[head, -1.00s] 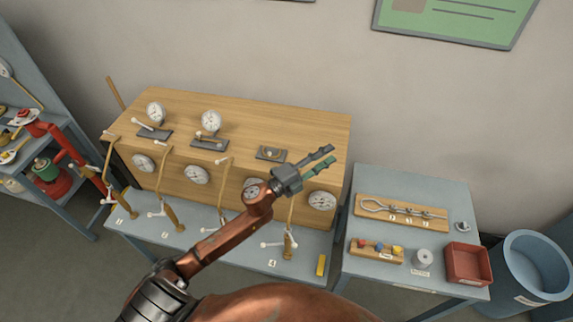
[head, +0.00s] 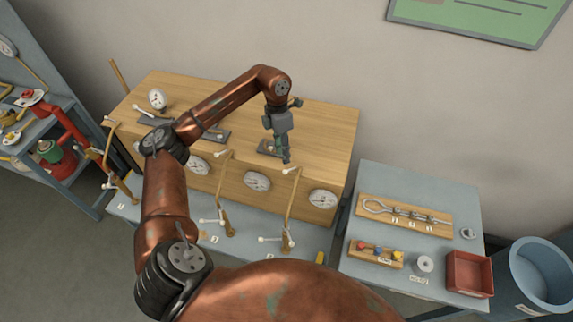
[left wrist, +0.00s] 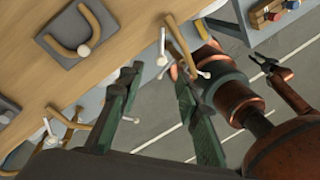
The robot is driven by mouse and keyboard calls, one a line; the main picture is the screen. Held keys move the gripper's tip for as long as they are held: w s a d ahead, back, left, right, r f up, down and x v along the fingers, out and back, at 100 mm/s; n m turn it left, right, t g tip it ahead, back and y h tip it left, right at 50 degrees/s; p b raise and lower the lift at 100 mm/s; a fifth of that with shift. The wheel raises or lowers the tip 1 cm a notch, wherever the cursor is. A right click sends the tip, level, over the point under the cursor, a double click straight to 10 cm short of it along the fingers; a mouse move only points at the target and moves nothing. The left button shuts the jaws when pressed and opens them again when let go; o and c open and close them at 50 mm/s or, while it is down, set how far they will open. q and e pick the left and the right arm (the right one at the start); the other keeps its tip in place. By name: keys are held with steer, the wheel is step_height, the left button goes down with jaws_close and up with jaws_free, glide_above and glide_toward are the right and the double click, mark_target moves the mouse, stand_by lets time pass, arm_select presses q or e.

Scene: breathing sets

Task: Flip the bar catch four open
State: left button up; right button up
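The rightmost brass catch (head: 291,210), by the label that reads 4 in the earlier head view, stands upright at the front of the wooden box. It has a white-tipped bar at its top and white-knobbed levers at its foot. In the left wrist view a brass catch (left wrist: 180,45) with a white-tipped bar shows just beyond the fingertips. My left gripper (head: 287,160) points down above the box's front edge, near the catch's top. In the left wrist view its fingers (left wrist: 157,75) are apart with nothing between them. A small dark tip (left wrist: 262,62) may be my right gripper.
Similar brass catches (head: 223,185) stand to the left along the front. A dark plate (head: 268,147) lies on the wooden box (head: 320,135), close to the gripper. The side table (head: 350,205) on the right holds a pegged board and a red tray (head: 468,274).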

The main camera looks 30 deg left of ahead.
mark_target(285, 172)
arm_select(q)
steer(key=f, duration=0.2)
steer(key=f+p, duration=0.1)
steer(key=f, duration=0.1)
steer(key=s+d+f, duration=0.1)
steer(key=f, duration=0.2)
steer(key=shift+d, duration=0.1)
steer(key=c, duration=0.8)
jaws_close()
